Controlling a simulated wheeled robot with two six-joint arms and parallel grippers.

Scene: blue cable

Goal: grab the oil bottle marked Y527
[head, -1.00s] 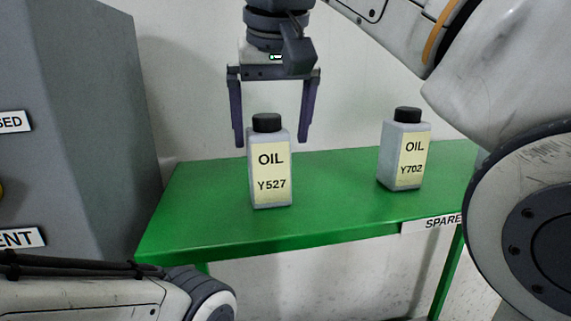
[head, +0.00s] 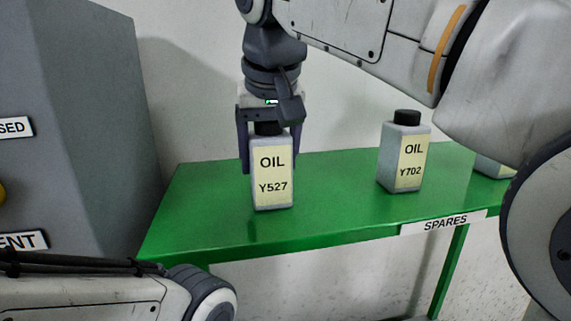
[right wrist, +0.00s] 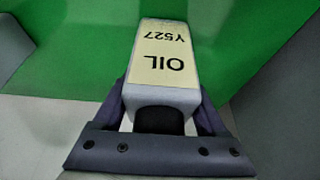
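The oil bottle marked Y527 (head: 273,175) stands upright on the green table. It is pale grey with a dark cap and a cream label. My right gripper (head: 270,165) has come down over it from above, with one finger on each side of its upper part. In the right wrist view the Y527 bottle (right wrist: 162,72) lies between the fingers of the right gripper (right wrist: 165,90), which look closed against its sides. The cap is partly hidden in the head view. My left gripper is not in view; only part of my left arm shows at lower left.
Another oil bottle, marked Y702 (head: 403,155), stands to the right on the green table (head: 335,205). A third bottle (head: 494,167) is partly hidden behind my right arm. A SPARES sign (head: 444,222) is on the front edge. A grey cabinet (head: 85,130) stands at left.

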